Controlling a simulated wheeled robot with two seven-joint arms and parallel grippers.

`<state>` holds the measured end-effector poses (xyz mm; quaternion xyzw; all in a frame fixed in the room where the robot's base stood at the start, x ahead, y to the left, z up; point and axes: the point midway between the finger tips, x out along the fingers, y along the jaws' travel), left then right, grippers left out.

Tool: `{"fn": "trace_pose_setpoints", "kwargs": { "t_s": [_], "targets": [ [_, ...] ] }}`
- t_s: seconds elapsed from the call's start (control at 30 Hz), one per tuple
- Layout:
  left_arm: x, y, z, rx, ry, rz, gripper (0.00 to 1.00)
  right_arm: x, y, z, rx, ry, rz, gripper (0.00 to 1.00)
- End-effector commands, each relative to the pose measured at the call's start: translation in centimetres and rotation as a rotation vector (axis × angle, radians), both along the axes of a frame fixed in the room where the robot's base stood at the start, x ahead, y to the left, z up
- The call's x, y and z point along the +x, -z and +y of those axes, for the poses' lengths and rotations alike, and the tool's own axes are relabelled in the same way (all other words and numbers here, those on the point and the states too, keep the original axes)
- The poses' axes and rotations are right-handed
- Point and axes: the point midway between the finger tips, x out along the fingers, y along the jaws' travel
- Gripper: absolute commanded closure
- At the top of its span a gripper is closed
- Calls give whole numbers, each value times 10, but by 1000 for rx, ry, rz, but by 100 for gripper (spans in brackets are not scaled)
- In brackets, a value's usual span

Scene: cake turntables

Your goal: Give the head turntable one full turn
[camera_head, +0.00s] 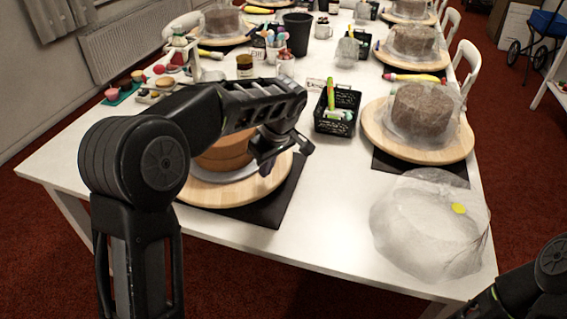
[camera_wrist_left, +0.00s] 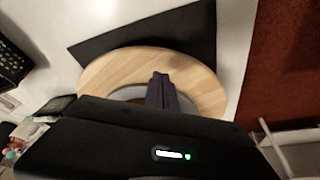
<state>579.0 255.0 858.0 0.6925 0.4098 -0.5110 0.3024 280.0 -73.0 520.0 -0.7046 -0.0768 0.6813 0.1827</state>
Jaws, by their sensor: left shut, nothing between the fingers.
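The head turntable (camera_head: 222,193) is a round wooden board on a black mat (camera_head: 281,203) at the near left of the table. A brown cake (camera_head: 228,152) on a grey disc stands on it, partly hidden by my left arm. My left gripper (camera_head: 272,166) is over the right part of the turntable, beside the cake. In the left wrist view its shut, empty fingers (camera_wrist_left: 160,82) show in front of the wooden turntable (camera_wrist_left: 125,68); I cannot tell whether they touch it. My right gripper is not in view; only a bit of my right arm shows at the lower right.
A plastic-wrapped bundle (camera_head: 430,225) lies at the near right. Behind it a second turntable (camera_head: 448,147) bears a wrapped cake (camera_head: 422,112). A black basket (camera_head: 335,122) with tools stands in the middle. The front middle of the table is clear.

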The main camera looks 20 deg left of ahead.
Motion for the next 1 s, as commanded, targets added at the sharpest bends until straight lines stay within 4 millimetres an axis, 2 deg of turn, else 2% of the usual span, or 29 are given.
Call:
{"fn": "trace_pose_setpoints", "kwargs": {
  "t_s": [0.17, 0.4, 0.5, 0.87, 1.0],
  "targets": [
    [-18, 4, 12, 0, -1, -3, 100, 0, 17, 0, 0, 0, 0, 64],
    [-68, 4, 44, -1, -3, -3, 100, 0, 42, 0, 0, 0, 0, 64],
    [-80, 2, 52, -1, -1, -2, 100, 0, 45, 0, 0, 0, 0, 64],
    [-83, 0, 55, 0, 0, 0, 100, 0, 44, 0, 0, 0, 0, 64],
    [-86, 0, 70, 0, -5, 0, 100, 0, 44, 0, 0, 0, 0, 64]
  ]
}}
